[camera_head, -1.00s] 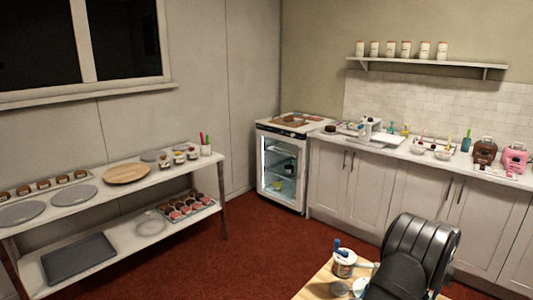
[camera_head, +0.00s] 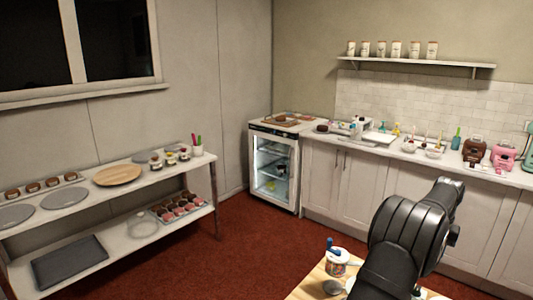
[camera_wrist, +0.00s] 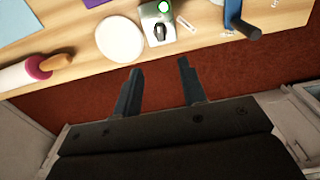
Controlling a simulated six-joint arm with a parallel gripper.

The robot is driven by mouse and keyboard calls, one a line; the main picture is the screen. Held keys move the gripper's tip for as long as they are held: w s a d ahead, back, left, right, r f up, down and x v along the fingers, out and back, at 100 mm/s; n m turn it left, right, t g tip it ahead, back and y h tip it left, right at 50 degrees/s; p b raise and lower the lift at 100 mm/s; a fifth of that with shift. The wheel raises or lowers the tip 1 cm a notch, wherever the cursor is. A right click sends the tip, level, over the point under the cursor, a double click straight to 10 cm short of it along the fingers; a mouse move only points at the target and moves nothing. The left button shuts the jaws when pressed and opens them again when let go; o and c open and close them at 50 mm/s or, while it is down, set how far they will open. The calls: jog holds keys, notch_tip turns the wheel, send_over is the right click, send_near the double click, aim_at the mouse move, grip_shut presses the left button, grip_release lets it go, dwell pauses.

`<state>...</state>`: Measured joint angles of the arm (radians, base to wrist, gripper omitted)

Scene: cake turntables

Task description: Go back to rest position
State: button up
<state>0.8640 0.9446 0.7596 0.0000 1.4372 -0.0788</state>
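My gripper (camera_wrist: 160,88) shows in the wrist view with its two dark fingers apart and nothing between them. It hangs over the red floor (camera_wrist: 230,70), just off the edge of a wooden table (camera_wrist: 90,60). In the head view my black arm stands at the lower right over the wooden table (camera_head: 305,288), and my gripper is hidden there.
In the wrist view the table bears a rolling pin (camera_wrist: 35,70), a white disc (camera_wrist: 120,39), a small grey device (camera_wrist: 157,22) and a blue-handled tool (camera_wrist: 240,22). A shelf unit (camera_head: 130,240) stands left, a glass-door fridge (camera_head: 272,165) behind. Red floor between is clear.

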notch_tip(320, 180, down, 14)
jog(key=shift+r, duration=0.2)
jog(key=shift+f, duration=0.2)
jog(key=m, duration=0.5)
jog(key=shift+m, duration=0.4)
jog(key=m, duration=0.5)
jog(key=shift+m, duration=0.4)
jog(key=shift+r, duration=1.05)
